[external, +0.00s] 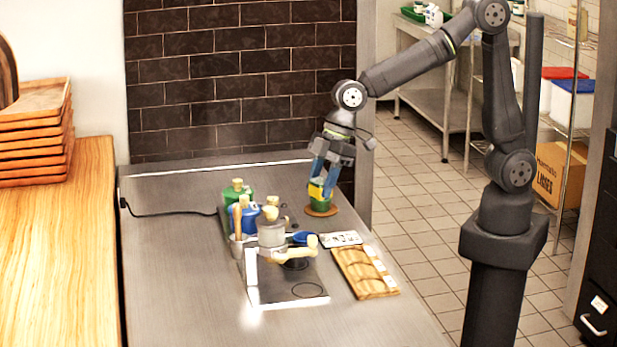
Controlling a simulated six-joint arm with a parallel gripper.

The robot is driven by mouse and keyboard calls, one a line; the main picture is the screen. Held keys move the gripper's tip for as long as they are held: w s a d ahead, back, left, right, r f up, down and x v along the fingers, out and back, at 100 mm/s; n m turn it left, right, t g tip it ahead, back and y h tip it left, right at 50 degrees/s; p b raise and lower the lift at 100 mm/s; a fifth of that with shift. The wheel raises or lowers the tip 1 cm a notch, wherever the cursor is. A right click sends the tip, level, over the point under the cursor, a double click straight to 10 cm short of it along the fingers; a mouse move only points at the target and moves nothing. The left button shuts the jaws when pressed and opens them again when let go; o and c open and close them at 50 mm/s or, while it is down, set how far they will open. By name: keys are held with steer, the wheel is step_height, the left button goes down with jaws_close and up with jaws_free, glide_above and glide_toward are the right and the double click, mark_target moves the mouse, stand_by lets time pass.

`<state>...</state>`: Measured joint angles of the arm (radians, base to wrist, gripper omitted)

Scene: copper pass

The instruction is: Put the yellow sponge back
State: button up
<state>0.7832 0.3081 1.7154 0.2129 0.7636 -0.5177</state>
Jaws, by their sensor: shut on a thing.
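My gripper (322,182) points down at the far right part of the steel counter, its blue fingers shut on the yellow sponge (316,190). The sponge shows as a small yellow patch at the fingertips, partly hidden by them. Directly below and behind it is a green holder (321,203) on a round brown base (321,211). I cannot tell whether the sponge is inside the holder, touching its rim or just in front of it.
A pale-handled utensil crock (237,240) is close by. A wooden board (364,271) lies at the right edge.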

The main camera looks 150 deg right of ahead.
steer(key=s+d+m+g+h, duration=0.1)
steer(key=s+d+m, duration=0.1)
steer(key=s+d, duration=0.35)
steer(key=s+d+m, duration=0.2)
steer(key=s, duration=0.7)
glide_above(303, 227)
steer(key=s+a, duration=0.1)
step_height(303, 227, down, 6)
steer(key=shift+a+f, duration=0.1)
steer(key=shift+f, duration=1.9)
steer(key=shift+f, duration=0.15)
steer(key=o, duration=0.9)
steer(key=shift+o, duration=0.2)
